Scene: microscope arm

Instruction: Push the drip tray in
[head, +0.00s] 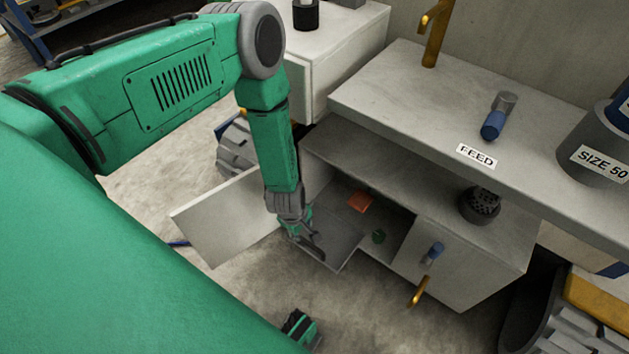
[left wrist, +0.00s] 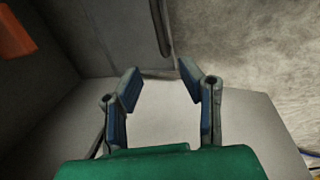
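A flat grey tray (head: 342,240), which appears to be the drip tray, lies in the low open compartment of the cabinet, its front part out past the shelf above. In the left wrist view the grey surface (left wrist: 115,35) ahead appears to be the same tray, with a dark curved edge on its right. My left gripper (head: 312,243) is at the tray's front left, pointing down. Its fingers (left wrist: 160,74) are apart with nothing between them; contact with the tray cannot be told. A green and black piece (head: 299,328) at the bottom may be my right gripper; its fingers are unclear.
A white door (head: 228,218) stands open left of the compartment, close to my left gripper. Floor in front is clear.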

